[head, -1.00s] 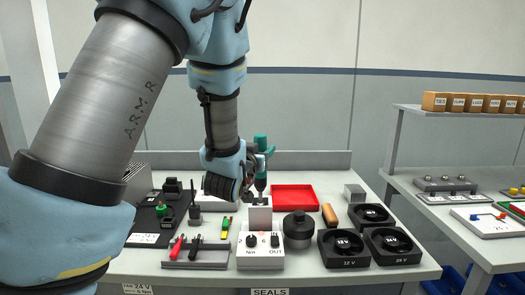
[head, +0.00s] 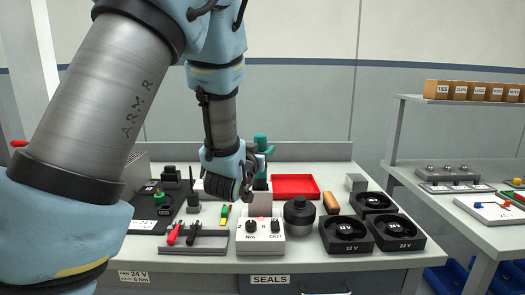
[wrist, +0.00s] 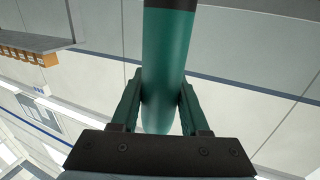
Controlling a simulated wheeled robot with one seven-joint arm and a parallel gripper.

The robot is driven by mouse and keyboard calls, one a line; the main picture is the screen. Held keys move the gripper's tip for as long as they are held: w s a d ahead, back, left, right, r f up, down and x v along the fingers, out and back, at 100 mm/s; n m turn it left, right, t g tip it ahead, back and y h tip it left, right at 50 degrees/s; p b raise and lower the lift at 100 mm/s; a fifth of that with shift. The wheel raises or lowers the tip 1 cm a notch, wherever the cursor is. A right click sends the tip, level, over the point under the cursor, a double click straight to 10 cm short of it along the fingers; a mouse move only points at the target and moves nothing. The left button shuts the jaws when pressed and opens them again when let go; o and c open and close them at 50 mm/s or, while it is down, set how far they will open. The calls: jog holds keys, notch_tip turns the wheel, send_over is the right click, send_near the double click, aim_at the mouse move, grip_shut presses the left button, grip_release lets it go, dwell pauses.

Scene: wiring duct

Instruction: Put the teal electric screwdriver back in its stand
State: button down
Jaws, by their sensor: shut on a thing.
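The teal electric screwdriver (head: 260,143) is upright over the bench, its dark nose pointing down. My gripper (head: 259,158) is shut on its teal body, coming in from the left. In the wrist view the gripper (wrist: 160,108) has one finger on each side of the teal screwdriver body (wrist: 168,50). The screwdriver's lower tip is hidden behind a pale upright panel at the back of the control box (head: 261,232). I cannot make out the stand; that spot is covered by the panel and my wrist. Whether the tip touches anything cannot be seen.
A red tray (head: 295,178) lies right of the screwdriver. A side bench (head: 470,195) stands at right.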

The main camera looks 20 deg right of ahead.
notch_tip(320, 180, down, 3)
jog(key=b, duration=0.3)
jog(key=shift+f, duration=0.15)
jog(key=shift+c, duration=1.6)
grip_release()
jog(key=shift+s+a, duration=0.1)
jog(key=shift+s, duration=0.05)
jog(key=b+v, duration=1)
jog(key=b, duration=0.3)
jog(key=shift+s, duration=0.15)
